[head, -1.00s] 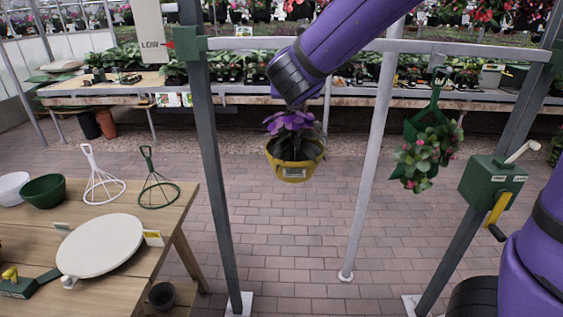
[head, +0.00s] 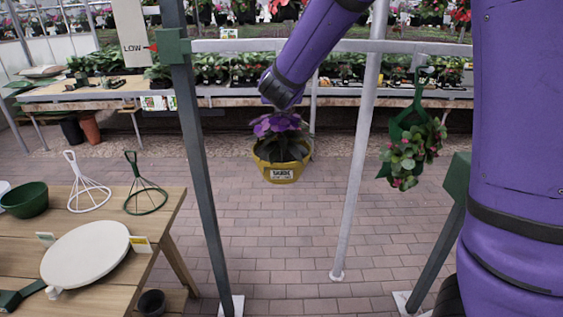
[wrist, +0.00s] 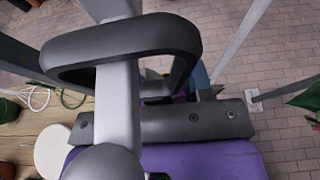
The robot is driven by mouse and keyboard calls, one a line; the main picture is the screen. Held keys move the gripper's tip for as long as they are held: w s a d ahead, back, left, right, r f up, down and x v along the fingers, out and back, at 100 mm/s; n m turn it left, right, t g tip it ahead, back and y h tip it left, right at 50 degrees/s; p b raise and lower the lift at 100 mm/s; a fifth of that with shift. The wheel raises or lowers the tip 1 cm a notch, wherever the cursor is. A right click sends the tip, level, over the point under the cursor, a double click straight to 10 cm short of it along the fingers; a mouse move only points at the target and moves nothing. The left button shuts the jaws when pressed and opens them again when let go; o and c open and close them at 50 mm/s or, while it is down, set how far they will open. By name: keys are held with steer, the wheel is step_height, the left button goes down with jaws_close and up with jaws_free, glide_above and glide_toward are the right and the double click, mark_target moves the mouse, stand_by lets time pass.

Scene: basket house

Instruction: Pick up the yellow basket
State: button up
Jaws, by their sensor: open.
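The yellow basket (head: 264,170) with a purple-flowered plant hangs in the middle of the head view, below the rail. It bears a pale label. The dark end of my arm is just above the flowers, and my jaws are hidden there. In the wrist view my gripper (wrist: 182,88) shows partly, open, its dark body behind a light grey bar and a dark loop. Only a small yellow patch shows beyond them. I cannot tell whether the jaws touch the basket's hanger.
The grey rail (head: 230,45) stands on posts around the basket. A green hanging planter (head: 408,150) with pink flowers hangs to the right. A wooden table (head: 110,222) with a white disc (head: 86,254) and wire hangers is at left.

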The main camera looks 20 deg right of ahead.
jaws_close()
stand_by(1.4)
